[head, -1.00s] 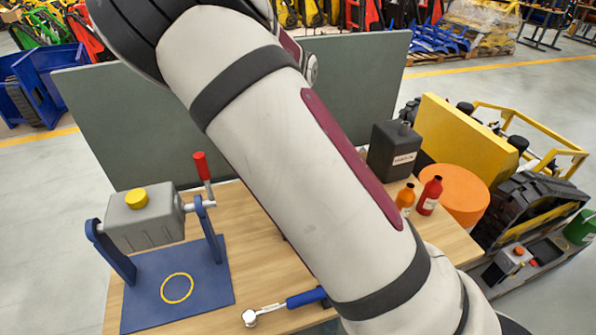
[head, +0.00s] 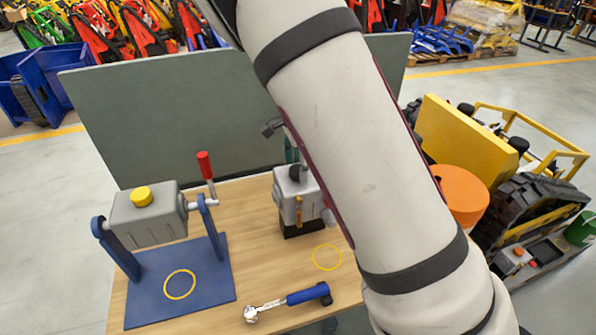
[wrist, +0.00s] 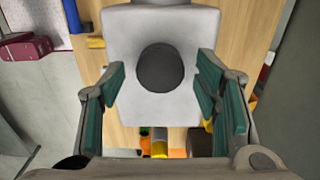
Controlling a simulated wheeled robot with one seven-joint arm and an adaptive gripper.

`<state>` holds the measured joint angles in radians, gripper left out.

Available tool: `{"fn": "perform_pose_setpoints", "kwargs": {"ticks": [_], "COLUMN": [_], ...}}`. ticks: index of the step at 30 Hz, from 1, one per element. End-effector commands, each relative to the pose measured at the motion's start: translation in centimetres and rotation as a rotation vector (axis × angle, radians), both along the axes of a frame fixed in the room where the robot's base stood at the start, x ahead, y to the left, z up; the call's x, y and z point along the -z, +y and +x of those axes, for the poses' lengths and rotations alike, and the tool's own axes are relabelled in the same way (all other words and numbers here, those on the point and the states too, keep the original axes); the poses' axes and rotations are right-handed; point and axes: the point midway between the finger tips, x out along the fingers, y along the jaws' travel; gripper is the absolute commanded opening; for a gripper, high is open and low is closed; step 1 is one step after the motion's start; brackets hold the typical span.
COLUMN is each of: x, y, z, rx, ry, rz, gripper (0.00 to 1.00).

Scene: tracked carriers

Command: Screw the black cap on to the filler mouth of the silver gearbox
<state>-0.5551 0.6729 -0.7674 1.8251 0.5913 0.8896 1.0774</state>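The silver gearbox (head: 284,205) stands on the wooden table on a dark base, with a yellow strip on its front. The black cap (head: 296,172) sits on its top; in the wrist view the cap (wrist: 160,68) shows as a dark disc near the middle of the pale gearbox top (wrist: 118,42). The filler mouth is hidden under it. My gripper (wrist: 161,78) is open, its green-padded fingers on either side of the cap with a gap at both sides. In the head view one green finger (head: 290,150) shows just above the cap; the rest is behind my arm.
A grey box with a yellow cap (head: 141,196) hangs in a blue stand with a red-handled crank (head: 204,165). A blue-handled wrench (head: 300,297) lies at the front. A yellow ring (head: 327,257) marks bare table. A grey panel (head: 170,110) stands behind.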

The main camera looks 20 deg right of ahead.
Motion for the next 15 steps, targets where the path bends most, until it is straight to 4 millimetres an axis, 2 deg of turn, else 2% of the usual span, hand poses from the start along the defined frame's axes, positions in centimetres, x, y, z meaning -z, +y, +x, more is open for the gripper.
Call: {"fn": "perform_pose_setpoints", "kwargs": {"ticks": [1,3,6,12,15], "x": [0.02,0.02,0.02,0.01,-0.02], "y": [0.00,0.00,-0.01,-0.02,-0.04], "z": [0.01,0.01,0.02,0.02,-0.06], "rx": [0.000,0.001,0.001,0.011,0.089], "ry": [0.000,0.000,0.000,-0.001,0.000], "rz": [0.000,0.000,0.000,-0.001,-0.002], "gripper": [0.48,0.32,0.13,0.13,0.13]}}
